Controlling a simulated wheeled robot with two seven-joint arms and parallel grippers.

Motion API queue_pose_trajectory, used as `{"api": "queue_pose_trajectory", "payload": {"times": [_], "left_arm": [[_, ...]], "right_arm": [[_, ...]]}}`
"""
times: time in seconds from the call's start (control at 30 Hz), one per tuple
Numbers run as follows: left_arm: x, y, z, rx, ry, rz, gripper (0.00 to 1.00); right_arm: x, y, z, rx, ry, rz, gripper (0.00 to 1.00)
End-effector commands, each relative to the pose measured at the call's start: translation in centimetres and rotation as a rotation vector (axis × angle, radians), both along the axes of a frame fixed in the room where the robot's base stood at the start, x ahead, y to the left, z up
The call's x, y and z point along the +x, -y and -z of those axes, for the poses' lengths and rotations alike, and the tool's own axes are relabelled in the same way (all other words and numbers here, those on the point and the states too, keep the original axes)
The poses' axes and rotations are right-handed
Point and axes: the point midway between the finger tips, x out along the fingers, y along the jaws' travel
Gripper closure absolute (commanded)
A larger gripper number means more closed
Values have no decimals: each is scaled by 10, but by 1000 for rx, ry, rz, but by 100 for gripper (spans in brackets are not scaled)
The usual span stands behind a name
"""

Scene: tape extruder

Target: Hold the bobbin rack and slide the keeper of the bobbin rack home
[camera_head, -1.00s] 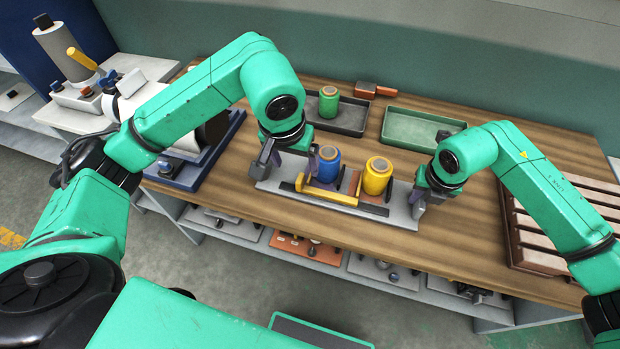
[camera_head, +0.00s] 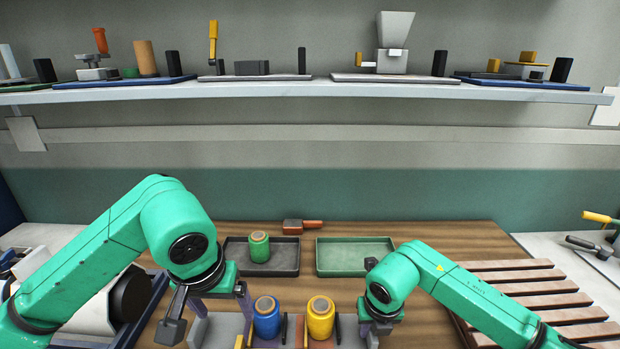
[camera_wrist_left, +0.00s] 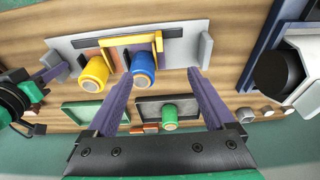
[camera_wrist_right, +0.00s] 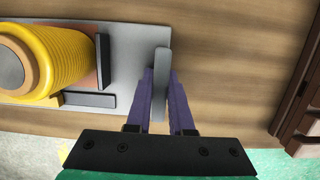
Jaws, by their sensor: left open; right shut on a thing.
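The bobbin rack is a grey plate with upright end tabs; its bare plate shows in the left wrist view (camera_wrist_left: 182,42). It bears a blue bobbin (camera_head: 266,318) and a yellow bobbin (camera_head: 321,318). The keeper, a yellow bar (camera_wrist_left: 128,40), lies along the rack beside the bobbins; in the head view the bottom edge cuts off most of it. My left gripper (camera_wrist_left: 157,76) is open and empty, with the rack beyond its fingertips. My right gripper (camera_wrist_right: 161,72) is shut on the rack's grey end tab (camera_wrist_right: 161,58), on the yellow bobbin's side.
A dark tray (camera_head: 287,268) with a green bobbin (camera_head: 258,246) and an empty green tray (camera_head: 355,270) stand behind the rack. A slatted brown rack (camera_head: 540,292) is at the right. A shelf (camera_head: 320,90) with several devices runs above. Bare wood lies between trays and rack.

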Motion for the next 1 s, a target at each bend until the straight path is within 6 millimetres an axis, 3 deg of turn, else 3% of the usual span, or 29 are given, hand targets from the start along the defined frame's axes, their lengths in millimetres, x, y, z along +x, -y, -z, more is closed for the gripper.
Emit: {"api": "queue_pose_trajectory", "payload": {"times": [0.2,0.47,0.5,0.57,0.87,1.0], "left_arm": [[0,0,-21,0,1,0,12],[0,0,-24,0,0,0,12],[0,0,-24,0,0,0,12],[0,0,-24,0,0,0,12],[0,0,-24,0,0,0,12],[0,0,-24,0,0,0,12]], "right_arm": [[0,0,-1,0,2,1,100],[0,0,-1,0,2,1,100],[0,0,-1,0,2,1,69],[0,0,-1,0,2,1,46],[0,0,-1,0,1,0,45],[-2,0,-15,1,5,0,45]]}}
